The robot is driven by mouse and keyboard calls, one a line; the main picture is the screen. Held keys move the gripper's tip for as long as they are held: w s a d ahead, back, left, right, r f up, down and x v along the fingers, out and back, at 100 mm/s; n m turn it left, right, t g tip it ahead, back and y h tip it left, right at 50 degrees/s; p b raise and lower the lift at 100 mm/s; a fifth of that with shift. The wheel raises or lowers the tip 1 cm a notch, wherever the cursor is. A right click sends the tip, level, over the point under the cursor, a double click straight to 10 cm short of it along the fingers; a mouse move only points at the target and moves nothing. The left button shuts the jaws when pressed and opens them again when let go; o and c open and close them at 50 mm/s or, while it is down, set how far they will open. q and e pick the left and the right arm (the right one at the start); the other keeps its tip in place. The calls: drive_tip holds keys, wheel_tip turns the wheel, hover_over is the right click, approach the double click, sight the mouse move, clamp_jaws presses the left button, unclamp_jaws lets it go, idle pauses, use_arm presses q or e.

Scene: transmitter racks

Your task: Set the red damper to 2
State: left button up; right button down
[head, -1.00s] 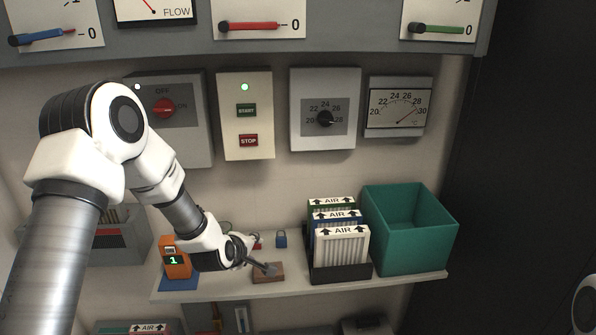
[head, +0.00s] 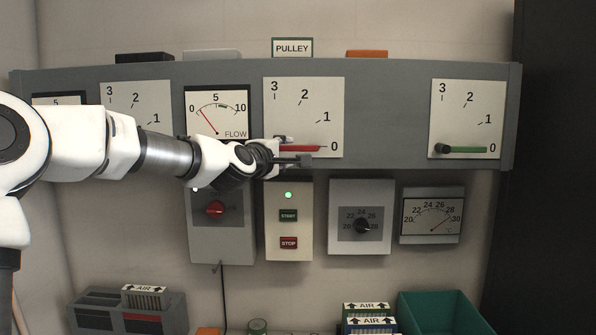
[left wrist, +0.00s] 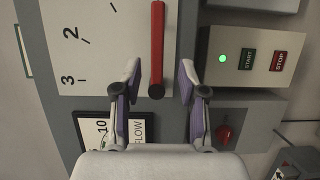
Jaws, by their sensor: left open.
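The red damper lever (head: 302,148) lies flat on its white dial plate (head: 290,105), its free end pointing right at 0. The plate's scale reads 0, 1, 2, 3. My left gripper (head: 294,150) is open in front of the lever's pivot end and hides that end in the head view. In the left wrist view the red lever (left wrist: 157,45) runs between the two open fingers (left wrist: 158,75), with its dark pivot low between them. Gaps show on both sides of the lever. I cannot tell how deep the fingers reach around it. My right gripper is not in view.
The green damper (head: 465,150) rests at 0 on the right plate. A flow gauge (head: 217,112) is left of the red plate. Below the shelf-like panel are the START/STOP box (head: 289,225), a red rotary switch (head: 215,209) and a thermostat (head: 360,220).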

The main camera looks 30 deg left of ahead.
sight(295, 149)
use_arm(q)
drive_tip(key=w+b, duration=0.1)
drive_tip(key=w, duration=0.1)
drive_tip(key=w+b, duration=0.1)
drive_tip(key=w, duration=0.2)
drive_tip(key=shift+w+a+r+b, duration=0.15)
drive_tip(key=shift+w+r+b, duration=0.05)
drive_tip(key=shift+w+b, duration=0.2)
drive_tip(key=shift+w+a+f, duration=0.1)
drive_tip(key=shift+w, duration=0.05)
drive_tip(key=shift+a, duration=0.15)
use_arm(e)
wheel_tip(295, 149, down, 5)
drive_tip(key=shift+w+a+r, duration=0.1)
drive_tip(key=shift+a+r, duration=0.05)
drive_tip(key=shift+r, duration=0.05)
use_arm(q)
drive_tip(key=shift+s, duration=0.2)
clamp_jaws()
